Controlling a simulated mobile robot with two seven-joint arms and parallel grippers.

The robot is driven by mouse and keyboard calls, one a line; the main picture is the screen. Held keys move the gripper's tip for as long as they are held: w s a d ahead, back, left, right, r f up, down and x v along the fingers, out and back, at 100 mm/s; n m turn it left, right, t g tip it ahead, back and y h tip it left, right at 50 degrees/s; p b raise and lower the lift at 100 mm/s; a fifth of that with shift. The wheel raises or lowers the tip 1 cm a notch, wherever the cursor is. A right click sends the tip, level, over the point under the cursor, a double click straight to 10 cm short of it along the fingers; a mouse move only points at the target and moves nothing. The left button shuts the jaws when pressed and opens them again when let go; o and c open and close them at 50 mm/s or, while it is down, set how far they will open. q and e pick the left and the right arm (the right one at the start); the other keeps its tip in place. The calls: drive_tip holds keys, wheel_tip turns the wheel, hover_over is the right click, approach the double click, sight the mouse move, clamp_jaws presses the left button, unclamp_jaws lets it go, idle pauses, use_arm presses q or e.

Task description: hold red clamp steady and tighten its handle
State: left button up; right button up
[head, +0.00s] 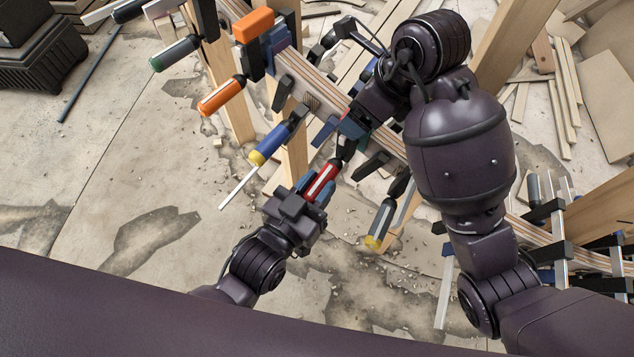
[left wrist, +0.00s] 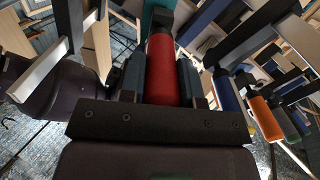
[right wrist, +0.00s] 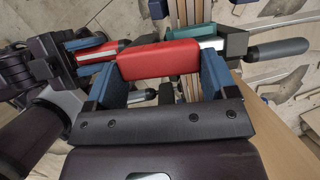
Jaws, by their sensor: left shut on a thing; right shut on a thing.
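The red clamp sits on the curved laminated stringer. Its red handle (head: 323,181) points down toward my left arm. My left gripper (head: 314,190) is shut on that handle; the left wrist view shows the red handle (left wrist: 162,70) between both blue finger pads. My right gripper (head: 345,125) reaches over from the right and is partly hidden by its own arm in the head view. The right wrist view shows it shut around the clamp's red block (right wrist: 158,60), with a blue pad at each end. The rest of the clamp is mostly hidden.
A clamp with an orange handle (head: 222,96), one with a blue and yellow handle (head: 270,144) and one with a grey and yellow handle (head: 381,223) hang close by along the stringer (head: 310,85). Wooden posts (head: 227,95) stand below. Loose boards lie behind.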

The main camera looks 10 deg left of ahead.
use_arm(q)
drive_tip(key=shift+m, duration=0.4)
drive_tip(key=o, duration=0.9)
drive_tip(key=v, duration=1.2)
drive_tip(key=shift+a, duration=0.1)
drive_tip(key=shift+v, duration=1)
use_arm(e)
drive_tip(key=o, duration=1.2)
